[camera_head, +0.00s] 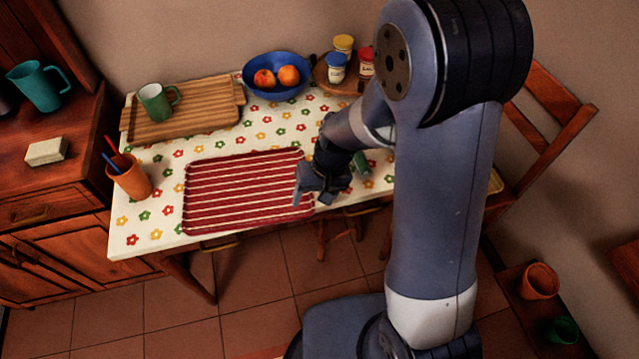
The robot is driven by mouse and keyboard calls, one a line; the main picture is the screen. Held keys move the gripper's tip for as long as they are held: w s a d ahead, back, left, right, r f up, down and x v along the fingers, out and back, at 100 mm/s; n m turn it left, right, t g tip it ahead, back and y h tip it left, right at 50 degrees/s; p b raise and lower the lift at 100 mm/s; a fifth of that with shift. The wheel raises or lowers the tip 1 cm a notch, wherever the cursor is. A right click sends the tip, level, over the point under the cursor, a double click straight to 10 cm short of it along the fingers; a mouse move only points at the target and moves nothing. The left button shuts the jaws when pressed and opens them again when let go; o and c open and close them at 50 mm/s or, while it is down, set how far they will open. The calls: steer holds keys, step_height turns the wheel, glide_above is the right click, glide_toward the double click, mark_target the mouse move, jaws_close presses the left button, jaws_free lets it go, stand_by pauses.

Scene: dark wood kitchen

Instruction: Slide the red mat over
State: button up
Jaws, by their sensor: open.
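The red mat (240,192) with pale stripes lies flat on the table (150,237), which has a white cloth with a flower print. It reaches close to the table's front edge. My gripper (303,192) is open at the mat's right end, with its fingers over or against that edge. I cannot tell whether the fingers touch the mat. My arm hides part of the table to the right of the mat.
An orange cup (133,183) with pens stands left of the mat. Behind are a wooden tray (205,115) with a green mug (155,101), a blue bowl (277,92) of fruit, and several jars (337,70) on a round board. A green object (362,163) lies right of my gripper.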

mark_target(308, 213)
steer(key=shift+x, duration=1.85)
steer(key=shift+d, duration=0.1)
steer(key=c, duration=1.2)
